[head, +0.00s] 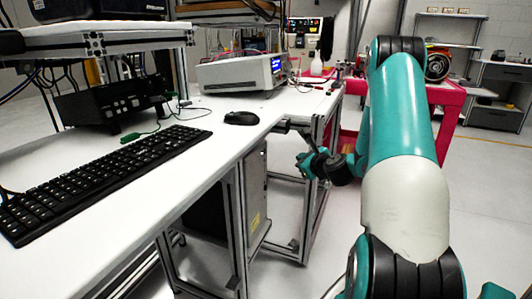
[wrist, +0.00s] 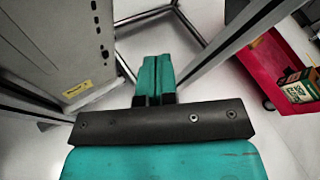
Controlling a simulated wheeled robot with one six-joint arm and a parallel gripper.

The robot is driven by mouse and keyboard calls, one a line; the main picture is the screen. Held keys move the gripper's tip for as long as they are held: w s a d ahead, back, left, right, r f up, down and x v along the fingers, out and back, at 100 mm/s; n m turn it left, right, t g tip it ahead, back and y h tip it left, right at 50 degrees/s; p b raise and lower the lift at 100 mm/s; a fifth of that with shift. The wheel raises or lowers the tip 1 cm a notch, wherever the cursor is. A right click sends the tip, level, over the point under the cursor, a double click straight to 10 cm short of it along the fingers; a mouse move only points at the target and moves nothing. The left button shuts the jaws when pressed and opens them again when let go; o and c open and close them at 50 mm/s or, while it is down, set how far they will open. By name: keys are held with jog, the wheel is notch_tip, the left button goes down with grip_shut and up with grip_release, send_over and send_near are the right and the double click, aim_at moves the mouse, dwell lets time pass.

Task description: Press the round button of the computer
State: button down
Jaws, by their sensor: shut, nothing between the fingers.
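The computer (head: 255,190) is a grey upright case under the white table, with a yellow label low on its visible side. In the wrist view its panel (wrist: 45,45) fills the upper left, with several small dark features along its right edge. I cannot tell which of these, if any, is the round button. My gripper (wrist: 156,60) is shut and empty, its two teal fingers side by side, to the right of the panel and apart from it in the picture. In the head view my gripper (head: 309,161) is beside the table's right end, right of the computer.
The white table (head: 150,190) bears a keyboard (head: 95,177), a mouse (head: 241,118) and a grey instrument (head: 243,73). Its metal frame leg (head: 316,205) stands close to my gripper. A red cart (head: 450,105) stands behind my arm. It also shows in the wrist view (wrist: 275,65).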

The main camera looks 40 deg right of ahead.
aim_at(265, 151)
jog(key=w+a+p, duration=0.3)
jog(key=w+p, duration=0.3)
jog(key=w, duration=0.2)
jog(key=shift+a, duration=0.15)
jog(key=shift+w+r+p, duration=0.1)
jog(key=shift+p, duration=0.5)
dwell(1.4)
jog(key=shift+w+a+p, duration=0.15)
jog(key=shift+w+p, duration=0.1)
jog(key=shift+p, duration=0.1)
